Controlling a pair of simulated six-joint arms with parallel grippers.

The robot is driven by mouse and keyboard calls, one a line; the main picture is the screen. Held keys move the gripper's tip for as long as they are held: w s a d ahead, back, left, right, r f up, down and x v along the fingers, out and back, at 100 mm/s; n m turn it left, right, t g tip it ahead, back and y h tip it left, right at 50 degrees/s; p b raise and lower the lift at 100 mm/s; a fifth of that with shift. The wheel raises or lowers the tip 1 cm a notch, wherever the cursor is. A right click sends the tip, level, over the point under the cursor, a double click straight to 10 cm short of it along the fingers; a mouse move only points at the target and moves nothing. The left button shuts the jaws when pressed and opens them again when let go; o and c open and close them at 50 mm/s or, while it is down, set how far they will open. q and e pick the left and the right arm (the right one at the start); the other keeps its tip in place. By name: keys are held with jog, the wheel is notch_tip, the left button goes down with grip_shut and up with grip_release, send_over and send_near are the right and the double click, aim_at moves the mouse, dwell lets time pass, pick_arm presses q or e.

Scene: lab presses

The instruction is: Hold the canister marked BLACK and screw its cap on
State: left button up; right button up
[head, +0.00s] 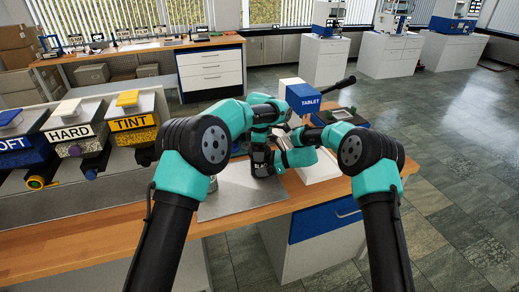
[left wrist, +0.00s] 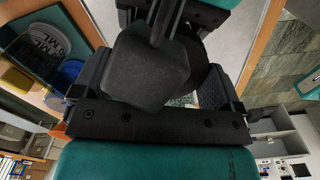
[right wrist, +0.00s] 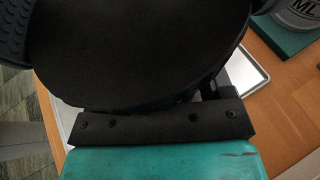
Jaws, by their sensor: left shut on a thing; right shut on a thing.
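In the head view a dark upright body, likely the canister (head: 261,161), stands over the grey mat between my two grippers. Its label and the cap cannot be made out. My left gripper (left wrist: 152,85) is shut; a dark blocky shape fills most of the space between its ridged fingers in the left wrist view, and what it grips is hidden. My right gripper (head: 279,161) comes in from the right, close against the dark body. In the right wrist view a large black rounded thing (right wrist: 140,45) sits between its fingers, which are shut on it.
The grey mat (head: 228,201) lies on a wooden bench (head: 100,237). A blue TABLET box (head: 303,99) stands behind my arms. HARD (head: 72,133) and TINT (head: 133,124) units stand at left. A container marked ML (right wrist: 297,14) is at the right wrist view's top right.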

pick_arm(q)
jog(key=shift+m, duration=1.7)
jog(key=o, duration=0.7)
jog(key=shift+r, duration=0.15)
jog(key=shift+r, duration=2.1)
